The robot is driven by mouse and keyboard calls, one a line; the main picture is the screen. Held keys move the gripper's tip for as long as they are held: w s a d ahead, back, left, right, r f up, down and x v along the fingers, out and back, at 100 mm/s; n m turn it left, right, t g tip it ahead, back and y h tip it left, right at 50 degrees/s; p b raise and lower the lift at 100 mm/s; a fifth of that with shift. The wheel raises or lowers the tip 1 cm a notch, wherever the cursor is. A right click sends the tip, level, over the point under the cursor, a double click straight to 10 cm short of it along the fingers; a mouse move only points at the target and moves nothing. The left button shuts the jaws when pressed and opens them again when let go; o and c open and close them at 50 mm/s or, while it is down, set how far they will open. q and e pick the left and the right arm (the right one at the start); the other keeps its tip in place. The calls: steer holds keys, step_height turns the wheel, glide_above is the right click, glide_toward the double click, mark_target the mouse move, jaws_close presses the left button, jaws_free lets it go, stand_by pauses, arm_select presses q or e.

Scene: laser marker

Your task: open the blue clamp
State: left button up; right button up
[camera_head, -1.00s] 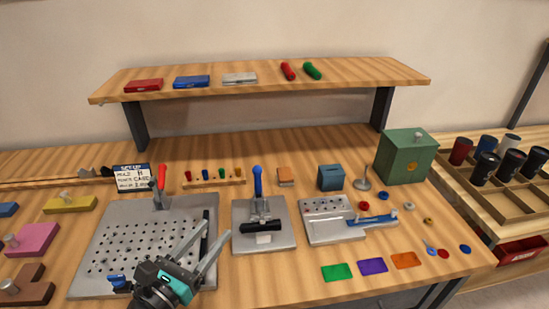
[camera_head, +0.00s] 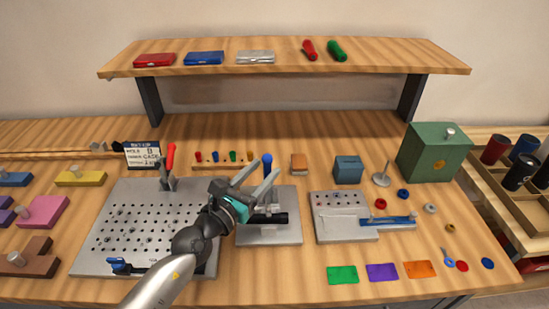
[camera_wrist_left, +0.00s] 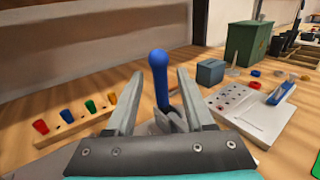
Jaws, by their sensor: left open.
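The blue clamp's upright handle (camera_head: 267,163) rises from a grey metal plate (camera_head: 270,234) in the middle of the bench. Its black lower part (camera_head: 268,218) is partly hidden by my left gripper in the head view. My left gripper (camera_head: 262,178) is open and empty, its two fingers pointing toward the handle. In the left wrist view, the blue handle (camera_wrist_left: 159,78) stands upright between and beyond the two fingers (camera_wrist_left: 157,92); I see no contact. My right gripper is not in view.
A perforated plate with a red-handled clamp (camera_head: 169,165) lies left. A row of coloured pegs (camera_head: 227,157) stands behind. A fixture plate with a blue lever (camera_head: 388,220) lies right. A blue box (camera_head: 348,169) and green box (camera_head: 435,152) stand behind it. A shelf (camera_head: 300,56) hangs above.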

arm_select(q)
steer(key=shift+b+x, duration=0.5)
steer(key=shift+x, duration=2.3)
jaws_close()
